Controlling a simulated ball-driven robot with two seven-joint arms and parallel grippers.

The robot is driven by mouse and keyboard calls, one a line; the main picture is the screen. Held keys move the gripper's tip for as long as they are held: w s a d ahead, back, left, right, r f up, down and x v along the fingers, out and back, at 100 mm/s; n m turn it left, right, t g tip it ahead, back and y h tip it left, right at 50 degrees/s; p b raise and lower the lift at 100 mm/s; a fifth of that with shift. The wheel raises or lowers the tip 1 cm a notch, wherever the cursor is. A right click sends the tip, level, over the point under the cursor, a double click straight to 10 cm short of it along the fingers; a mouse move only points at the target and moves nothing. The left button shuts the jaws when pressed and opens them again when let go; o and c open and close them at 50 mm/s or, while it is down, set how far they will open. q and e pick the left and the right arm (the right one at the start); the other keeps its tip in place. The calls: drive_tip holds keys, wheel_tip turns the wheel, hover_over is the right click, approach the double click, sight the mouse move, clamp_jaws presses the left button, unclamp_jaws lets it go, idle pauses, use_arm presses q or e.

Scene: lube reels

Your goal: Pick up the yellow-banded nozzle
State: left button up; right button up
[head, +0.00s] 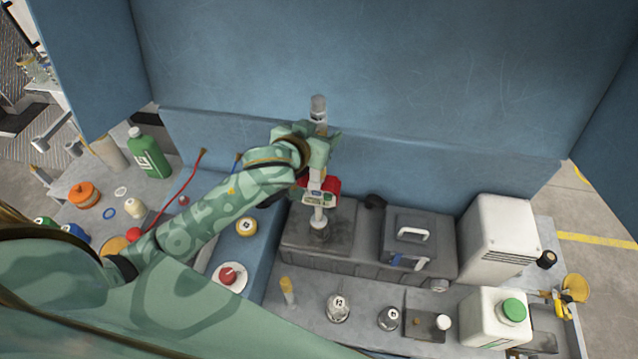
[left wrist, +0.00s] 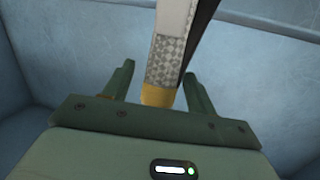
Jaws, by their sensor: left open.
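My left gripper (head: 327,137) is raised in front of the blue back wall in the head view. In the left wrist view its two dark green fingers (left wrist: 158,72) stand open. The yellow-banded nozzle (left wrist: 159,95) rises between them, with a grey checkered grip above the yellow band. Gaps show between it and both fingers. In the head view a grey upright piece (head: 318,106) shows above the gripper, but its yellow band cannot be made out there. My right gripper is not in view.
Below the gripper is a red labelled part (head: 320,187) on a white stem, above a dark grey box (head: 300,232). The blue wall (head: 400,70) is close behind.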

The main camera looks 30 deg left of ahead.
use_arm(q)
drive_tip(key=shift+s, duration=0.15)
drive_tip(key=shift+c, duration=0.4)
clamp_jaws()
drive_tip(key=shift+r, duration=0.15)
